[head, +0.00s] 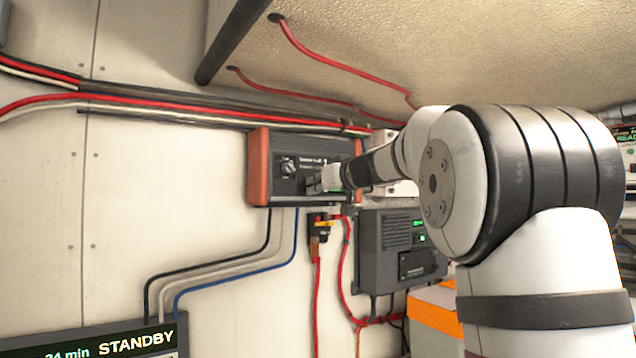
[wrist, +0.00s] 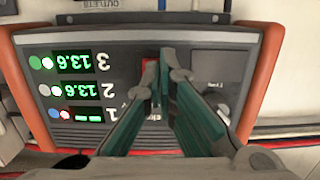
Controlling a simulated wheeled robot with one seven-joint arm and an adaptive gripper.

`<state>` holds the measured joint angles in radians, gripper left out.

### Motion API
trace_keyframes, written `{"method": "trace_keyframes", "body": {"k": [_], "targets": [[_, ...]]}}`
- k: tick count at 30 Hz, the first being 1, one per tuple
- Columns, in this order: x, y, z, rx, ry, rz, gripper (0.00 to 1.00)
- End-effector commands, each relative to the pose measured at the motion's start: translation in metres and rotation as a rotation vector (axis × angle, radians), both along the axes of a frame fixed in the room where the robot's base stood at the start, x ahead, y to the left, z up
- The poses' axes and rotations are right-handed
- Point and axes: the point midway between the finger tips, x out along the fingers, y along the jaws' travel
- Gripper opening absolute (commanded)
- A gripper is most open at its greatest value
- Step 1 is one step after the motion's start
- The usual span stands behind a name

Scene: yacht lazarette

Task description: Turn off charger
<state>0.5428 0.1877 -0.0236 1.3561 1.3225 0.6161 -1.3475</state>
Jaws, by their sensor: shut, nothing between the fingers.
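The charger (head: 285,140) is a dark wall box with orange end caps, fixed below the cable run. It appears upside down in the wrist view (wrist: 110,30), with green 13.6 readings on rows 3 and 2 and dashes on row 1. A red switch (wrist: 149,66) on its face is partly hidden behind my fingertips. A round knob (wrist: 211,62) is to the right of them in the wrist view and shows in the head view (head: 288,167). My gripper (head: 313,184) is shut and empty, its tips (wrist: 159,75) at the switch; I cannot tell if they touch.
A grey unit (head: 372,250) with a green display hangs below right. A small switch with a yellow top (head: 324,224) and red cables (head: 342,262) are under the charger. A STANDBY panel (head: 90,343) is at lower left. An orange-and-white box (head: 432,318) stands below my arm.

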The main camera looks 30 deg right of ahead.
Motion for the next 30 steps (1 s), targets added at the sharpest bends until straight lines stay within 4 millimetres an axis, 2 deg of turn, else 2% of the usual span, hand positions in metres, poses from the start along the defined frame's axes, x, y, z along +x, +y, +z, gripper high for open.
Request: {"method": "trace_keyframes", "body": {"k": [30], "targets": [[0.014,0.0,-0.007,0.004,-0.109,-0.001,0.0]]}}
